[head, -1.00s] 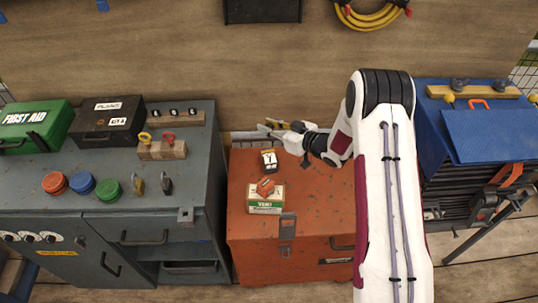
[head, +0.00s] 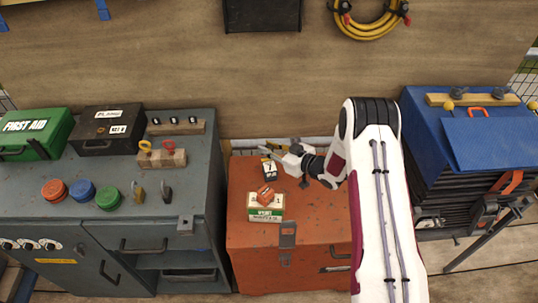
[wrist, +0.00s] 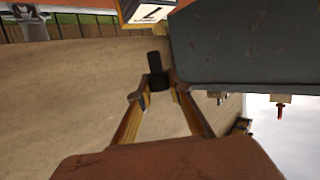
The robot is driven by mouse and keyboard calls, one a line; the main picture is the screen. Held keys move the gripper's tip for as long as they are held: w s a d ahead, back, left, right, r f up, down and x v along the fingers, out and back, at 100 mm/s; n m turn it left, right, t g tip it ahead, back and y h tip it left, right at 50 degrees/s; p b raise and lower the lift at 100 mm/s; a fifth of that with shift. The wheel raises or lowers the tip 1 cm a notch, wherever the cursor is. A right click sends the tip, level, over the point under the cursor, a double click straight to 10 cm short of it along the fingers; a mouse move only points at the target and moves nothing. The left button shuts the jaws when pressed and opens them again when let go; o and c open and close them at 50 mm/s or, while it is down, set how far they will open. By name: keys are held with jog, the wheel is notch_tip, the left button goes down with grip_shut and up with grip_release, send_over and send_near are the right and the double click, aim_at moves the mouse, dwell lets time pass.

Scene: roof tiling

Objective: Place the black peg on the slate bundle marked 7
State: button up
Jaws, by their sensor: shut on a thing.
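My gripper (head: 268,153) is beside the back right of a small block marked 7 (head: 270,171), above the back part of the orange chest. In the wrist view my gripper (wrist: 158,84) is shut on a small black piece, which looks like the black peg (wrist: 154,62). The peg cannot be made out in the head view. The block marked 7 has a white label, dark sides and a yellow edge. It also shows at the top of the wrist view (wrist: 150,12), a little apart from the peg.
A grey cabinet (head: 140,205) stands left, with a wooden rack of dark pegs (head: 173,128). A blue-covered dark stack (head: 490,140) stands right.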

jog(key=shift+f, duration=0.1)
jog(key=shift+f, duration=1.8)
jog(key=shift+f, duration=0.1)
jog(key=o, duration=0.8)
jog(key=shift+s+d+r, duration=0.35)
jog(key=shift+s+d, duration=0.1)
jog(key=shift+d, duration=0.05)
jog(key=v, duration=1)
jog(key=shift+s+d, duration=0.15)
jog(key=shift+s, duration=0.1)
jog(key=shift+w+r, duration=0.1)
jog(key=shift+r, duration=0.15)
